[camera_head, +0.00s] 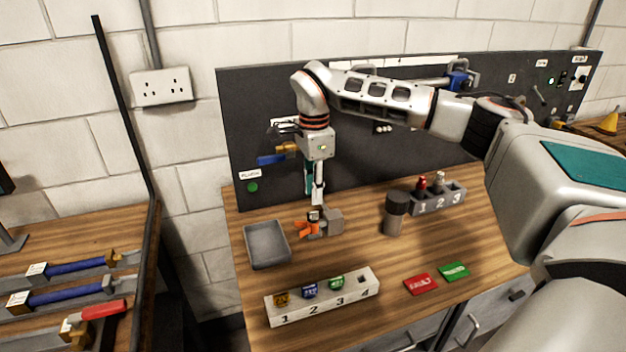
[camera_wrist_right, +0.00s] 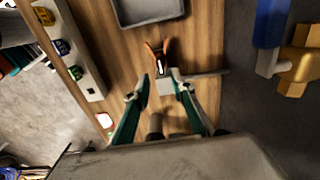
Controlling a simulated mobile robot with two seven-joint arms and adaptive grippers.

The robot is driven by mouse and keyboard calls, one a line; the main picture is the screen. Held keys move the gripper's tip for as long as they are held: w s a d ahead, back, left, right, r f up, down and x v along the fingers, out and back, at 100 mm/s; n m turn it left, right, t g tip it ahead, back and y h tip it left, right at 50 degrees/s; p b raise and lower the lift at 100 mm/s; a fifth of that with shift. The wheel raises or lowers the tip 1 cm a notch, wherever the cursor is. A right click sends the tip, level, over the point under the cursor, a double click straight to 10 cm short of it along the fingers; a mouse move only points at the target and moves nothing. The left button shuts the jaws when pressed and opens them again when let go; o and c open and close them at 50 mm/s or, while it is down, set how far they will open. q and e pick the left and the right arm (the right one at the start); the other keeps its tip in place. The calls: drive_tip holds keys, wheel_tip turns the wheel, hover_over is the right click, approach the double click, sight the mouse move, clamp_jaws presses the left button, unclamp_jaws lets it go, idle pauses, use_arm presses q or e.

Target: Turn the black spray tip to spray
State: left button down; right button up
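A small dark spray tip with a white mark (camera_head: 314,215) sits at a grey block (camera_head: 334,219) on the wooden bench, with an orange two-winged piece (camera_head: 304,229) beside it. The tip also shows in the right wrist view (camera_wrist_right: 160,66), near the orange wings (camera_wrist_right: 157,47) and grey block (camera_wrist_right: 165,86). My right gripper (camera_head: 316,202) points down just above the tip. In the right wrist view its fingers (camera_wrist_right: 161,76) stand apart on either side of the tip; I cannot tell whether they touch it. My left gripper is not in view.
A grey tray (camera_head: 248,248) lies left of the block. A numbered white rack (camera_head: 325,307) with coloured tips is in front. A black-capped cylinder (camera_head: 395,215), grey numbered rack (camera_head: 426,205), and red (camera_head: 421,284) and green (camera_head: 454,271) cards lie right. A blue-handled valve (camera_head: 272,159) juts from the back panel.

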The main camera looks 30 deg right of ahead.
sight(314, 212)
drive_tip(key=shift+f, duration=3.3)
clamp_jaws()
